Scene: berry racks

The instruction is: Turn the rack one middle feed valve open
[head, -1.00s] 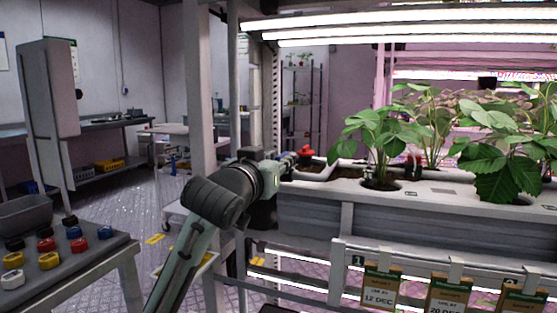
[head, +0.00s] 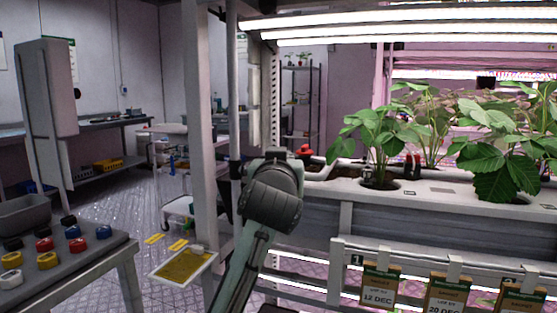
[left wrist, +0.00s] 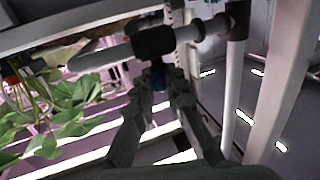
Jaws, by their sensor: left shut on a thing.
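In the left wrist view, a grey pipe (left wrist: 100,55) with a dark fitting (left wrist: 153,42) crosses the top. In the head view my left wrist covers the gripper and the valve at the rack's left end. A red knob (head: 304,151) on the rack shows just beyond my wrist. My right gripper is in neither view.
The rack's white planting trough (head: 440,187) holds leafy plants (head: 377,137). A rack post (head: 202,140) stands close left of my arm. A bench with coloured knobs (head: 60,255) is at lower left. Tags (head: 378,285) hang along the front rail.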

